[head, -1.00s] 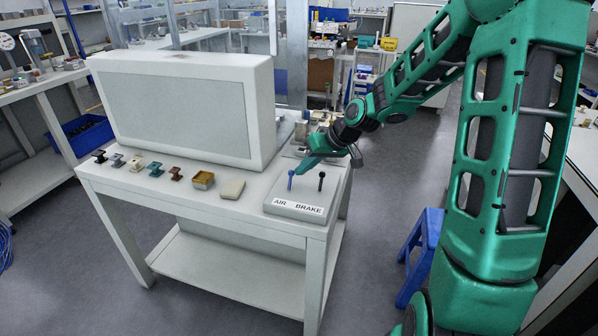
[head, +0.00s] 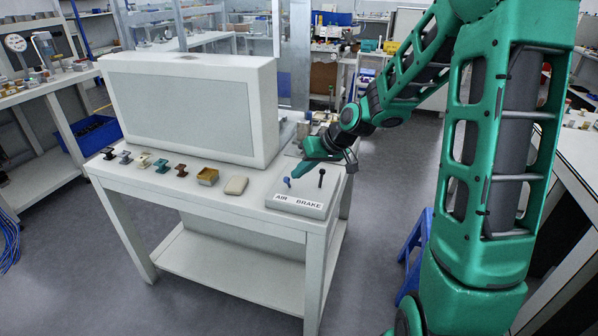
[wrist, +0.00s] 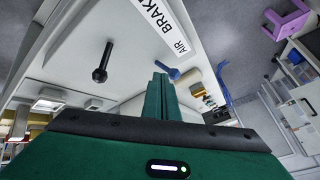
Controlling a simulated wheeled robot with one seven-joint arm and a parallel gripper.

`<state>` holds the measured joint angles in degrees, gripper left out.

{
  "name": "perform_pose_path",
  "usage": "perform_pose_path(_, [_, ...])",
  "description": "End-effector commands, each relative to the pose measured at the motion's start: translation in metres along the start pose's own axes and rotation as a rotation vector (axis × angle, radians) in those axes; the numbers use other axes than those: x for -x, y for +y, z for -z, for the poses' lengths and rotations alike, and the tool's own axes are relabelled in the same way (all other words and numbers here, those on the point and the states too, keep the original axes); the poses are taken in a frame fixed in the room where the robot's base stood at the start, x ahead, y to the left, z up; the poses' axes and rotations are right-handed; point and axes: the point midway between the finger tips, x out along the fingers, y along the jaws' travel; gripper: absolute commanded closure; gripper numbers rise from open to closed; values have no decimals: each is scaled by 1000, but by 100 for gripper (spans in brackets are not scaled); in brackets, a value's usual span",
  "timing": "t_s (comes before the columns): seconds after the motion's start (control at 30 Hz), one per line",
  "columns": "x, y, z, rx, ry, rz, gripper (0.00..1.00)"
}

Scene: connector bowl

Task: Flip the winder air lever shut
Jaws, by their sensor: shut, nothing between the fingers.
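The air lever (head: 287,181) is a small blue lever behind the word AIR on a low grey box (head: 310,209) at the table's right front corner. It leans over toward the left. It also shows in the wrist view (wrist: 173,73), just beside my fingertips. A black lever (head: 321,177) stands upright behind the word BRAKE, and is at left in the wrist view (wrist: 101,72). My green gripper (head: 296,172) is shut and empty, with its tips right at the blue lever. I cannot tell whether they touch.
A large white cabinet (head: 190,110) stands on the white table. A blue stool (head: 415,255) is on the floor at right.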

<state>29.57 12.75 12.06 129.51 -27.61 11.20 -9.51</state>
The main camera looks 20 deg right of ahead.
Motion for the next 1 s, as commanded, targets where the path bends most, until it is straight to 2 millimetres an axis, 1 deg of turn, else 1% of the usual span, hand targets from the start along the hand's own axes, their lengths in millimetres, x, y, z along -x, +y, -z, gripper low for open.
perform_pose_path(0.43, [12,-4,8,0,1,-1,100])
perform_pose_path(0.77, [13,-5,9,0,1,0,100])
perform_pose_path(0.87, [14,-4,9,0,1,0,100])
perform_pose_path(1.0, [24,3,12,2,1,0,100])
